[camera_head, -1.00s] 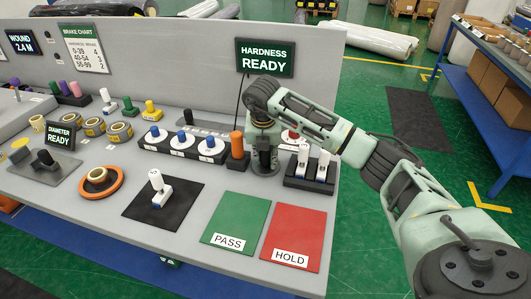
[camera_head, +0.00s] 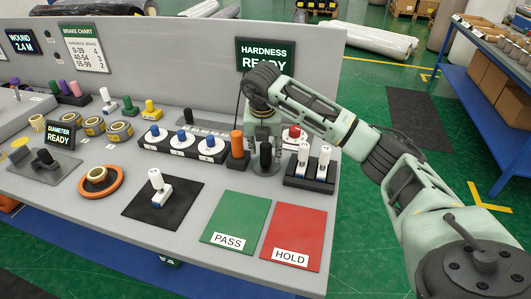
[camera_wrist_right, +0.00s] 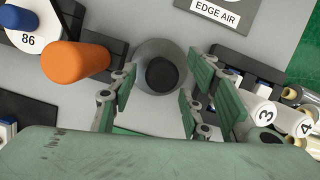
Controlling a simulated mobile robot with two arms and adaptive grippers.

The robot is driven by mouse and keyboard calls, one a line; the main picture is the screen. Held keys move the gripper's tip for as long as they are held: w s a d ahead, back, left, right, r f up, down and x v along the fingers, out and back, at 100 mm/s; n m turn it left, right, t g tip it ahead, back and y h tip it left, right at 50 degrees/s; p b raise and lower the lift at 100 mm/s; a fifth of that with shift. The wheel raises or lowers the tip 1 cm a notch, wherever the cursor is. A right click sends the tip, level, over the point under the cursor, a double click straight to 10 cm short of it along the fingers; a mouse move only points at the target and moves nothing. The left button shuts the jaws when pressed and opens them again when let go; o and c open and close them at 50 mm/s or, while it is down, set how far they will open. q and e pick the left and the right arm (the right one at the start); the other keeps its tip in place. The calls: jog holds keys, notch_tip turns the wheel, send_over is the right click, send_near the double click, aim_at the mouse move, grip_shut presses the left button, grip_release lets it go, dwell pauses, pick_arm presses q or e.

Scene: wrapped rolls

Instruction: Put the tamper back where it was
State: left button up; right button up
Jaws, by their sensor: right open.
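The tamper (camera_head: 266,158), a black upright handle on a round grey base, stands on the grey bench below the HARDNESS sign. In the right wrist view its dark top (camera_wrist_right: 162,74) shows between my finger pads, with the grey disc around it. My right gripper (camera_head: 264,140) is at the tamper, fingers spread and pointing down. In the right wrist view the two green pads of my right gripper (camera_wrist_right: 160,88) are apart, with clear gaps to the handle. My left gripper is not in view.
An orange-handled tool (camera_head: 237,145) stands close left of the tamper. A black holder (camera_head: 310,184) with white rolls is close right. The green PASS mat (camera_head: 236,220) and red HOLD mat (camera_head: 297,232) lie in front. A black mat (camera_head: 140,207) holds a white roll.

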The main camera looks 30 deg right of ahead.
jog(key=v, duration=0.8)
jog(key=shift+r, duration=0.35)
jog(key=shift+a, duration=0.1)
